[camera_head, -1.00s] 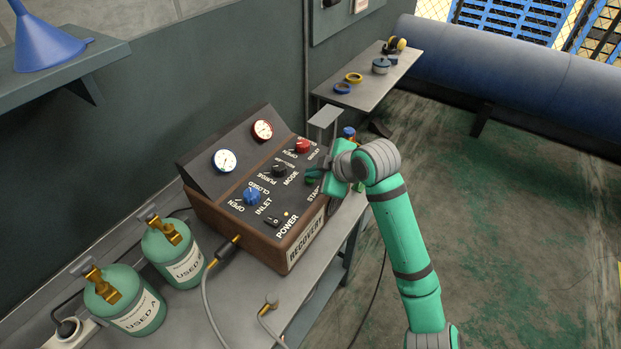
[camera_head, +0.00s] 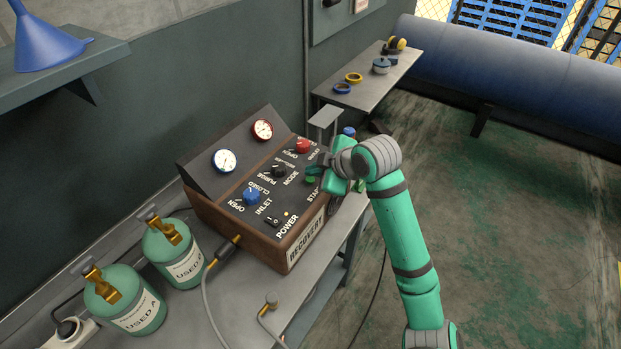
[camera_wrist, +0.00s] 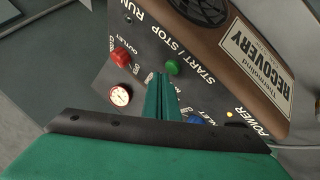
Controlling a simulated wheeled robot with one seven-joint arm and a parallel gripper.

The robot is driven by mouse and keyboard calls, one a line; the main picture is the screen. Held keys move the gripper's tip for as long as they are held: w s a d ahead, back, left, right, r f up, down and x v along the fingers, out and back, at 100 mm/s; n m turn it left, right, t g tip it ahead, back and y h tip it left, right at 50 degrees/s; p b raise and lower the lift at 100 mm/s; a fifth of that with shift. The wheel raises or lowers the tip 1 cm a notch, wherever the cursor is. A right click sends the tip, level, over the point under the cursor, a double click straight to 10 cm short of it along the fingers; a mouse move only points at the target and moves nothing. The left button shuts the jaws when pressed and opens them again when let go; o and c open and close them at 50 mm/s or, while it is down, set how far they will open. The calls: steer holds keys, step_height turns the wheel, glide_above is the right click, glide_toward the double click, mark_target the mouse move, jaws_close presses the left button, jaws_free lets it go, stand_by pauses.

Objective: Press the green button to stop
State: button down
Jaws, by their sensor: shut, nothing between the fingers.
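The green button (camera_wrist: 173,67) sits beside the START / STOP label on the recovery machine's panel. It also shows in the head view (camera_head: 311,180), at the panel's right side near the front edge. My gripper (camera_wrist: 158,78) is shut and empty. Its fingertips are close beside the green button in the wrist view, and in the head view my gripper (camera_head: 317,163) is just above it. They look apart from the button, but the exact gap is hard to tell. The brown recovery machine (camera_head: 293,238) stands on the bench.
The panel also holds a red outlet knob (camera_head: 303,146), a black mode knob (camera_head: 279,171), a blue inlet knob (camera_head: 251,195) and a power switch (camera_head: 273,220). Two green cylinders (camera_head: 172,252) stand at left. A hose (camera_head: 205,298) runs over the bench. Open floor lies at right.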

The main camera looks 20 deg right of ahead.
mark_target(313, 182)
steer(key=shift+r, duration=3)
steer(key=shift+a, duration=0.1)
